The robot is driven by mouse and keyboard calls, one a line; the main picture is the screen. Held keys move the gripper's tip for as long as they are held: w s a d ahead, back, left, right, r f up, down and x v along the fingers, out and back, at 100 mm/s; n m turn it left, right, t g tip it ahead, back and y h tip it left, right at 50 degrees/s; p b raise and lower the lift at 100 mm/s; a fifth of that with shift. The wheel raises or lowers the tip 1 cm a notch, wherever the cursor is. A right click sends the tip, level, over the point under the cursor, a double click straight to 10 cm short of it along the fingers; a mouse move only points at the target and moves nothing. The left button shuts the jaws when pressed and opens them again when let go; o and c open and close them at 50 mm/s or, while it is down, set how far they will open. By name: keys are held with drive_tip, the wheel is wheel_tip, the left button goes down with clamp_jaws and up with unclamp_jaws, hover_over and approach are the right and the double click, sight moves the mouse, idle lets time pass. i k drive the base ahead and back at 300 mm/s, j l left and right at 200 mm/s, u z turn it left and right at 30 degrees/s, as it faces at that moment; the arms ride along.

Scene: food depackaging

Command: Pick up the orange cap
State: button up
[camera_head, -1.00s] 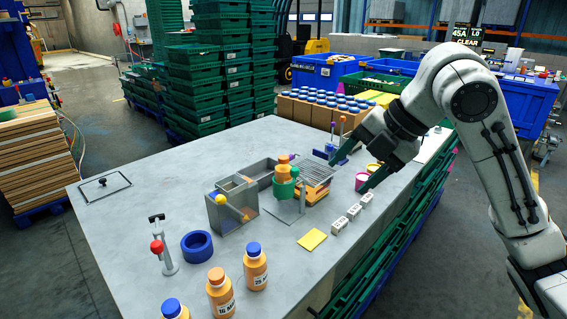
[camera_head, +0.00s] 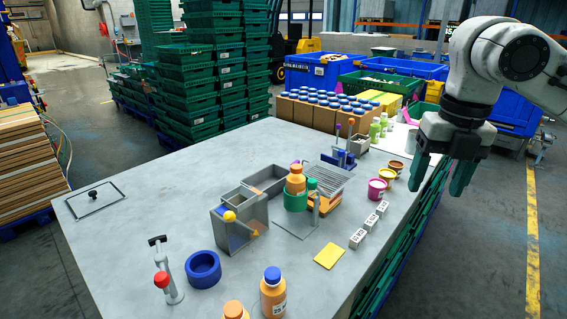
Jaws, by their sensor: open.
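An orange bottle (camera_head: 295,184) stands upright in a green round holder (camera_head: 296,202) near the middle of the table. Its orange cap (camera_head: 296,169) is on top. A second orange bottle with an orange top (camera_head: 235,311) is cut off by the bottom edge, beside an orange bottle with a blue cap (camera_head: 273,293). My gripper (camera_head: 441,174) is open and empty, with its green fingers pointing down. It is at the right, beyond the table's right edge in the picture, well apart from both orange caps.
The grey table (camera_head: 140,215) has free room at its left. A metal box with a yellow ball (camera_head: 229,216), a blue ring (camera_head: 203,268) and a red-knobbed lever stand on it. White blocks (camera_head: 370,222), small tubs (camera_head: 377,188) and a yellow pad (camera_head: 329,256) lie toward the right edge.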

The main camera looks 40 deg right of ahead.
sight(296, 168)
drive_tip(key=i, duration=1.15)
